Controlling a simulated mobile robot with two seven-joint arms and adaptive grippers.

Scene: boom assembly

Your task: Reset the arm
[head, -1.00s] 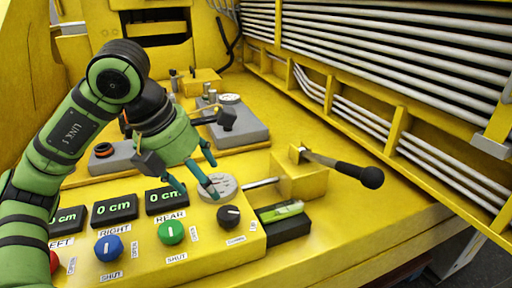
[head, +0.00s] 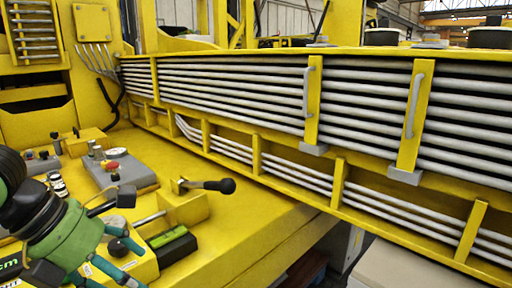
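My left gripper (head: 121,262), green with dark teal fingers, is at the lower left of the head view. Its fingers are spread apart and seem to hold nothing. It hangs over the yellow control box (head: 143,268), with a black knob (head: 117,246) showing near its fingers; I cannot tell if they touch. A red button (head: 112,152) sits on a grey box (head: 128,174) farther back. Most of the control box is hidden or out of frame. My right gripper is not in view.
A long yellow rack of grey pipes (head: 230,88) runs along the back and right. A black and green item (head: 172,244) lies beside the control box. The yellow deck (head: 235,225) is clear right of the lever and ends at an edge.

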